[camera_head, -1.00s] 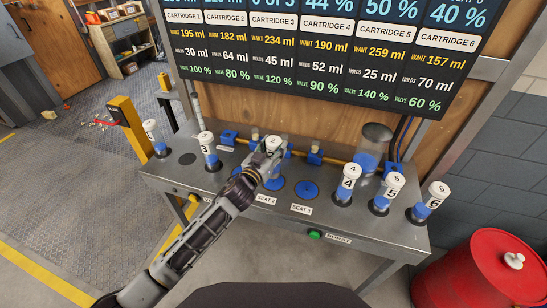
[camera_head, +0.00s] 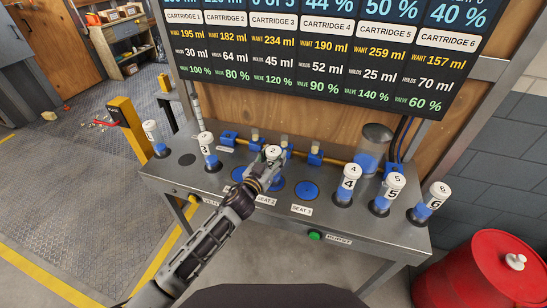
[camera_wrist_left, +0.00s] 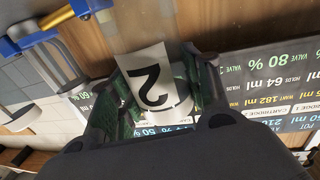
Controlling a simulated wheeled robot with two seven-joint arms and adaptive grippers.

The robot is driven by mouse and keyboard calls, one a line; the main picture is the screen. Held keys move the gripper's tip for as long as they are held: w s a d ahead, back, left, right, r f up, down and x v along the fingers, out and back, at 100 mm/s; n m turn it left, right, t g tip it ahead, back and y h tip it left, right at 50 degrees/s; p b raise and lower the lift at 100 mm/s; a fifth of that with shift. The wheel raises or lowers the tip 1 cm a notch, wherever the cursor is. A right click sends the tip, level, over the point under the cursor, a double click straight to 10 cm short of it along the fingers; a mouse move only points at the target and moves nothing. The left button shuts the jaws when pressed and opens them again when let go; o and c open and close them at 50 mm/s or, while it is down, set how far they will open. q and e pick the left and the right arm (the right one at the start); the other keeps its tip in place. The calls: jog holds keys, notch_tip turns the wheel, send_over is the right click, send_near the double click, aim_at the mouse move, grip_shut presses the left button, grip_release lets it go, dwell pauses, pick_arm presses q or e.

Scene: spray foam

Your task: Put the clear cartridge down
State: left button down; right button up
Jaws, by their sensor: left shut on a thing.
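My left gripper (camera_head: 268,166) is shut on the clear cartridge (camera_head: 273,151), which has a white top marked 2. In the left wrist view, the cartridge's white label (camera_wrist_left: 152,88) with a black 2 sits between the fingers of my left gripper (camera_wrist_left: 155,95). The gripper and arm hide most of the cartridge in the head view. It is over the bench around Seat 2 (camera_head: 276,188), whose blue disc is partly covered. I cannot tell whether its base touches the seat. Seat 3's blue disc (camera_head: 307,190) is bare to the right. My right gripper is not in view.
The grey bench (camera_head: 375,232) holds cartridge 3 (camera_head: 208,150) at left and cartridges 4 (camera_head: 347,185), 5 (camera_head: 388,193) and 6 (camera_head: 430,202) at right. An empty dark holder (camera_head: 187,159) is at left. Blue valves (camera_head: 315,155) line the back. A red drum (camera_head: 490,270) stands front right.

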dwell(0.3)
pick_arm(q)
jog(key=c, duration=1.1)
grip_release()
jog(key=shift+f, duration=0.15)
jog(key=shift+c, duration=0.2)
jog(key=o, duration=0.4)
jog(key=shift+o, duration=0.2)
jog(key=shift+r, duration=0.2)
jog(key=shift+v, duration=1.25)
jog(key=b+v, duration=0.1)
jog(key=v, duration=0.8)
jog(key=shift+s, duration=0.25)
jog(key=shift+a, duration=0.15)
